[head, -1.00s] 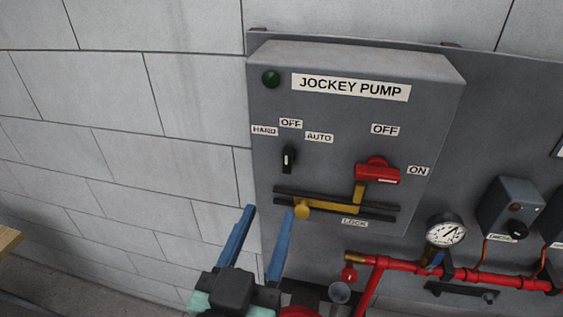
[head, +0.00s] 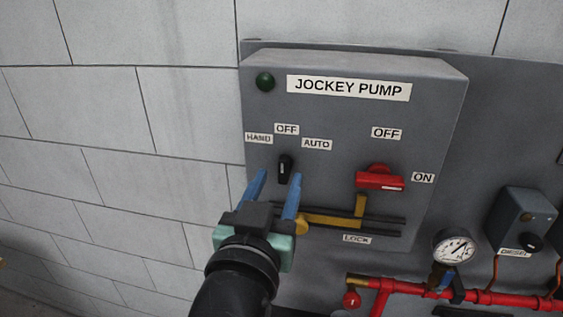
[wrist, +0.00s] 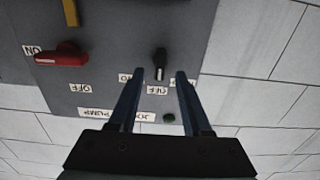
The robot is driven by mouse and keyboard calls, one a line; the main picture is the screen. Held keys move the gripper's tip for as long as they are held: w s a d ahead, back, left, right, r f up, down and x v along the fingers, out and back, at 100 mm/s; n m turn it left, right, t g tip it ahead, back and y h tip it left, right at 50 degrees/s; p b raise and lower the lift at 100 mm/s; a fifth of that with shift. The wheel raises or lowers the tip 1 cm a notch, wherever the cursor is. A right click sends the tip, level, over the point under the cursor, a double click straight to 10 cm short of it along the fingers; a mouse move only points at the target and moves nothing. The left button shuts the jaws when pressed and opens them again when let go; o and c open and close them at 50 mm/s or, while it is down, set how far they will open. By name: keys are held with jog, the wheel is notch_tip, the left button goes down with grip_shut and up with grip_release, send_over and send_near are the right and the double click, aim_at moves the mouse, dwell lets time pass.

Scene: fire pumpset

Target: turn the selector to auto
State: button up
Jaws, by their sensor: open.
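The selector (head: 285,168) is a small black knob on the grey JOCKEY PUMP panel (head: 330,115), below the labels HAND (head: 258,138), OFF (head: 287,129) and AUTO (head: 316,144). The knob stands about upright, its light mark toward OFF. My gripper (head: 277,176) is open, its blue fingers reaching toward the panel near the knob. In the wrist view, which is upside down, the selector (wrist: 160,63) shows between and just beyond the fingertips of my gripper (wrist: 160,72). I cannot tell any contact. The AUTO label is partly hidden there by a finger.
Right of the selector is a red switch handle (head: 380,178) at ON. Below is a yellow lock slider (head: 335,220) on dark rails, close to my right finger. A gauge (head: 454,247) and red pipe (head: 410,288) lie lower right. Block wall (head: 180,110) is clear at left.

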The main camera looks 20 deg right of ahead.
aim_at(282, 171)
jog(key=shift+p+x, duration=0.45)
jog(key=shift+x, duration=1.1)
grip_shut()
